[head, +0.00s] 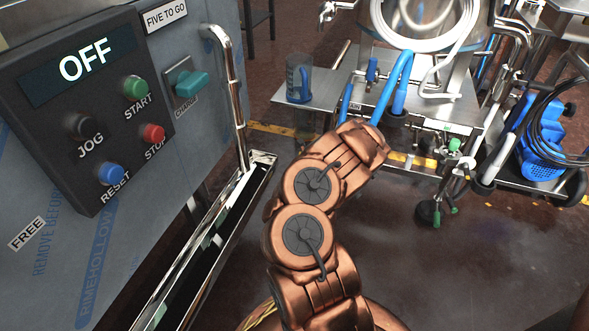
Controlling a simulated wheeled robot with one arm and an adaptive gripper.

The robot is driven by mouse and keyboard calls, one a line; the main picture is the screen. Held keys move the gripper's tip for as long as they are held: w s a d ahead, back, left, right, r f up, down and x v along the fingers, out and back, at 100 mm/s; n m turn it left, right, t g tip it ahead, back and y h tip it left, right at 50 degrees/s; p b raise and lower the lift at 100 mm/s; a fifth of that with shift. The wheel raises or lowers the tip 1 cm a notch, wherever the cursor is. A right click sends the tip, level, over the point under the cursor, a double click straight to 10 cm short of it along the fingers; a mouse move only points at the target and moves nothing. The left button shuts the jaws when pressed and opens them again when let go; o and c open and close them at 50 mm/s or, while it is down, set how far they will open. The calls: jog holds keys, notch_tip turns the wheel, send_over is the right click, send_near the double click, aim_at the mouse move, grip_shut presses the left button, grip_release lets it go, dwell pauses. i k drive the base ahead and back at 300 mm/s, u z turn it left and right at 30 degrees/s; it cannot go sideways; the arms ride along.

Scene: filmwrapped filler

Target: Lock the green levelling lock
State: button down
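Small green parts show low on the steel cart (440,117) at the right. One green piece (454,145) sits just below the cart's edge, and another green part (437,217) is at the dark foot or caster near the floor. I cannot tell which is the levelling lock, or whether it is locked. My copper arm reaches up the middle, its far end just left of and below the cart. My gripper cannot be made out, as the arm's end points away and hides whatever is beyond it.
A grey machine with a control panel (88,100) reading OFF stands at left, with a steel rail (230,85) and trough (262,158) beside it. Blue hoses (396,85) hang at the cart. A blue unit (540,150) stands far right. Floor in front of the cart is open.

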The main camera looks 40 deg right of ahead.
aim_at(454, 209)
jog(key=u, duration=0.05)
jog(key=k, duration=1)
jog(key=z, duration=0.05)
